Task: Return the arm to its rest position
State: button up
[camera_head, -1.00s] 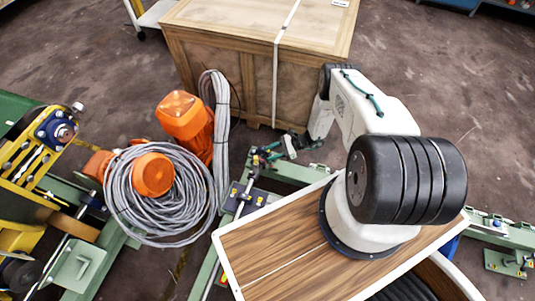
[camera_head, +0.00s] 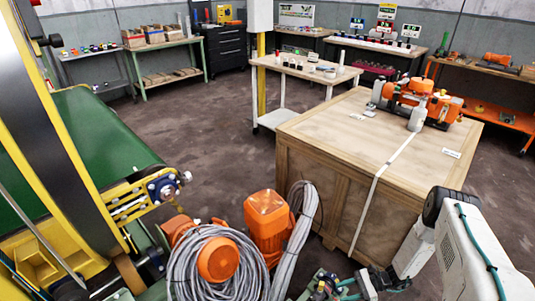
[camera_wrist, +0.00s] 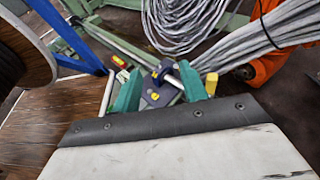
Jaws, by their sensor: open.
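My arm (camera_head: 465,245) is white with a black joint cover and a teal cable, at the lower right of the head view beside the wooden crate. It bends down to my gripper (camera_head: 345,287), which is low at the bottom edge and partly cut off. In the wrist view my gripper (camera_wrist: 160,88) shows two teal fingers spread apart with nothing held. Beyond them is a dark blue block with a metal pin and yellow knob (camera_wrist: 155,96) on the green frame; the gap to it is hard to judge.
A large wooden crate (camera_head: 330,190) stands close to the arm. Orange motors (camera_head: 268,220) and coiled grey cable (camera_head: 205,275) lie left of the gripper. A green conveyor (camera_head: 100,135) with yellow frame is at left. Open floor (camera_head: 220,135) lies behind.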

notch_tip(320, 180, up, 40)
jog(key=d+n+g+h, duration=0.1)
jog(key=n+g+h, duration=0.5)
jog(key=n, duration=0.4)
jog(key=s+a+r+n+t+h, duration=0.2)
jog(key=s+r+n+t+h, duration=0.1)
jog(key=s+r, duration=0.8)
jog(key=s+a+r+n+t+h, duration=0.2)
jog(key=s+r+n+t+h, duration=0.2)
jog(key=s+r, duration=0.8)
notch_tip(320, 180, up, 4)
jog(key=shift+a+r+t+h, duration=0.1)
jog(key=shift+a+t+h, duration=0.1)
jog(key=shift+t+h, duration=0.5)
